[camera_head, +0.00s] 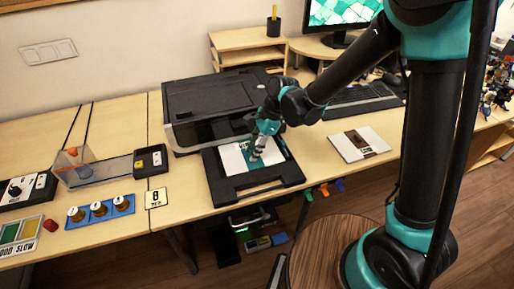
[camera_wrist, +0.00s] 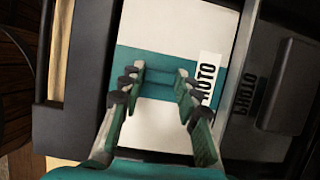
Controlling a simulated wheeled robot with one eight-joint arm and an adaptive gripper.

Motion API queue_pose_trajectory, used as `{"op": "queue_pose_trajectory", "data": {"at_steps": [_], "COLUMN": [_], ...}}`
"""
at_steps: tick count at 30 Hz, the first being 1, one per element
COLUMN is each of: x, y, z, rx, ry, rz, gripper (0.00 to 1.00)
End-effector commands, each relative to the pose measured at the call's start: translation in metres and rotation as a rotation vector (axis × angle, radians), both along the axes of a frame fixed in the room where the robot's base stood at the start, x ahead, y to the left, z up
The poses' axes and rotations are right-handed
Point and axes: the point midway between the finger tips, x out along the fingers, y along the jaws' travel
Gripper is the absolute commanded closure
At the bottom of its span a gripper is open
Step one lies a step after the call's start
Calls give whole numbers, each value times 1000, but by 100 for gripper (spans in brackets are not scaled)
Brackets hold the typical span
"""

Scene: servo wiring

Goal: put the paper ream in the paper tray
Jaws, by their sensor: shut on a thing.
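The paper ream (camera_head: 234,160) is white with a teal band. It is inside the outline of the black paper tray (camera_head: 217,184) at the printer's front. In the wrist view the ream (camera_wrist: 170,28) shows a white label reading "OTO", partly hidden by a finger. The tray's dark frame (camera_wrist: 82,75) runs along the ream's left side. My gripper (camera_head: 256,155) points down at the ream and is shut on it. Both fingers (camera_wrist: 158,84) are over the teal band in the wrist view. I cannot tell whether the ream rests on the tray floor.
The black printer (camera_head: 205,100) stands right behind the tray. Another white pack with a brown band (camera_head: 358,144) lies on the desk to the right. Coloured clips (camera_head: 324,190) sit at the desk's front edge. A small sign (camera_head: 156,198) and blue rack (camera_head: 100,211) are left.

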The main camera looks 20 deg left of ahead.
Motion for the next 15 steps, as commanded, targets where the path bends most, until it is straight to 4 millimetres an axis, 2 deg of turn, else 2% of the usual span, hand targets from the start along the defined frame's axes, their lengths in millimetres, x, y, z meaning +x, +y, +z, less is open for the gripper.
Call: {"op": "queue_pose_trajectory", "data": {"at_steps": [13,14,15], "x": [-3,-3,-3], "y": [2,2,2], "z": [-6,-6,-6], "rx": [0,0,0], "ry": [0,0,0], "rz": [1,1,1], "gripper": [100,64,59]}}
